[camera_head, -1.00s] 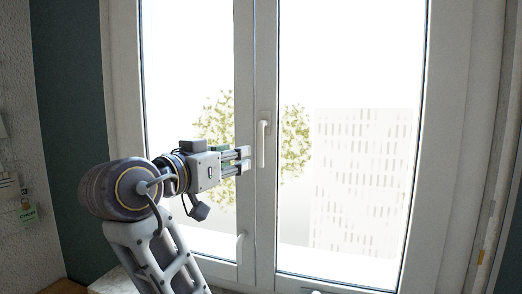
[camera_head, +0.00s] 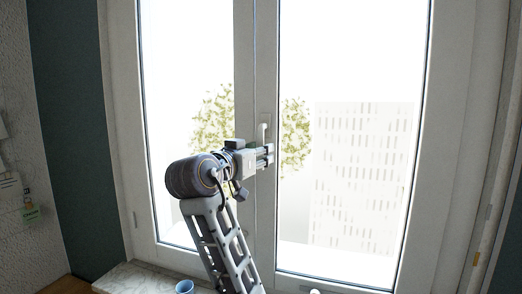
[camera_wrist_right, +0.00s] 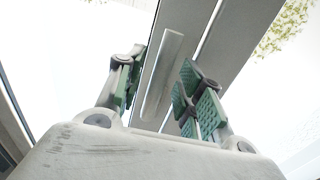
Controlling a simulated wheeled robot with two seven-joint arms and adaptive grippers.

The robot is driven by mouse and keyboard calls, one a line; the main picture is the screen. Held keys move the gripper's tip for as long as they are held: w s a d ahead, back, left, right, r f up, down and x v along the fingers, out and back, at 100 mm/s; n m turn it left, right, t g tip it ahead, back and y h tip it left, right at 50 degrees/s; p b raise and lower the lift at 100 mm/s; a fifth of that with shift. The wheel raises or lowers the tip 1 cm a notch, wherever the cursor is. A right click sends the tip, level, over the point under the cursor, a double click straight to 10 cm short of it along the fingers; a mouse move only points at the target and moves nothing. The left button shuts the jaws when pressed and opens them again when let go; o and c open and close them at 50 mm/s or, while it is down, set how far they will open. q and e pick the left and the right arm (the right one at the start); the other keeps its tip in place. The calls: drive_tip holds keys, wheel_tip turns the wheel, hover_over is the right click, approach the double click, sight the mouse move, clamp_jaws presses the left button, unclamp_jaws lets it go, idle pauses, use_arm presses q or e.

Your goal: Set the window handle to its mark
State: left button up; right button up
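The white window handle (camera_head: 263,131) is on the frame between the two panes. Its top shows in the head view; its lower part is hidden behind my right gripper (camera_head: 269,156). In the wrist view the long handle (camera_wrist_right: 163,75) lies between the green-padded fingers of my right gripper (camera_wrist_right: 164,90). The fingers are open, one on each side, with gaps to the handle. In the earlier head view the handle hangs straight down. I cannot make out a mark. My left gripper is not in view.
The window frame (camera_head: 265,215) is right behind the gripper. A pale sill (camera_head: 135,278) runs below, with a blue cup (camera_head: 184,287) at the bottom edge. A dark green wall strip (camera_head: 72,150) is at the left. The space before the right pane (camera_head: 350,60) is clear.

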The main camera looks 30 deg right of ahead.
drive_tip(key=shift+x, duration=0.75)
drive_tip(key=shift+c, duration=0.4)
clamp_jaws()
